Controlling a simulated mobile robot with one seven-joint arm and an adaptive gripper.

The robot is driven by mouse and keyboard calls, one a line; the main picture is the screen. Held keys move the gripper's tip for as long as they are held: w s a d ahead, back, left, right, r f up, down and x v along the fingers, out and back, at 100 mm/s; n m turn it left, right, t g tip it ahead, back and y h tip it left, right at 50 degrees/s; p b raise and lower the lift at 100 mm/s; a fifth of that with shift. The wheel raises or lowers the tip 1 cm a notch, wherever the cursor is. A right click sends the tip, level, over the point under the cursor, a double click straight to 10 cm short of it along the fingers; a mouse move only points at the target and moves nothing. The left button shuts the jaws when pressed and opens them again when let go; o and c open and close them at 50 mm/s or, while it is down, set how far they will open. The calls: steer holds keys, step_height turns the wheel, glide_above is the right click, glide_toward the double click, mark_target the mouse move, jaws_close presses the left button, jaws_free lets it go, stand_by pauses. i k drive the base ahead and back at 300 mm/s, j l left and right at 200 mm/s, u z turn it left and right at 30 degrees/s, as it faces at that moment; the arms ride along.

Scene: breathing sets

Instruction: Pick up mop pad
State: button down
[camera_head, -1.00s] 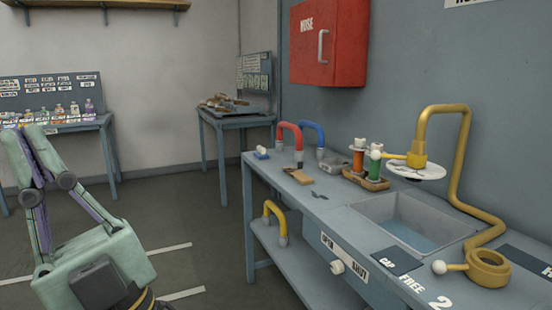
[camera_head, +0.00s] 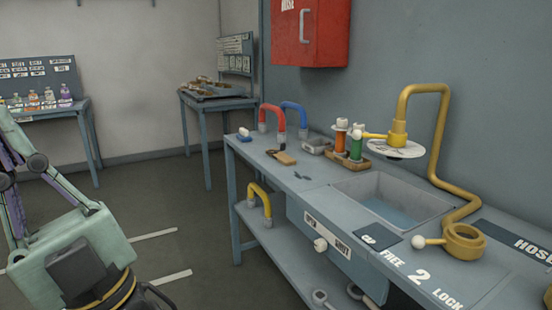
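No thing in the head view can be surely told as the mop pad.
The blue-grey counter (camera_head: 260,172) has a sink (camera_head: 392,204), a yellow pipe (camera_head: 436,150), and a rack (camera_head: 352,163) with orange and green bottles. Red (camera_head: 272,118) and blue (camera_head: 296,116) hoops stand behind. A yellow hoop (camera_head: 260,197) is on the lower shelf. The left floor is open.

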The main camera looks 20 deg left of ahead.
mark_target(243, 136)
steer(key=i+j+u, duration=0.15)
steer(key=u, duration=0.3)
steer(key=i+u, duration=0.15)
steer(key=u, duration=0.3)
steer(key=i+u, duration=0.3)
steer(key=i, duration=0.35)
steer(key=i+u, duration=0.3)
steer(key=i, duration=0.4)
steer(key=i+l, duration=0.15)
steer(key=i, duration=0.25)
steer(key=i+l, duration=0.1)
steer(key=i, duration=0.3)
steer(key=i+l, duration=0.15)
steer(key=i, duration=0.25)
steer(key=j+u, duration=0.05)
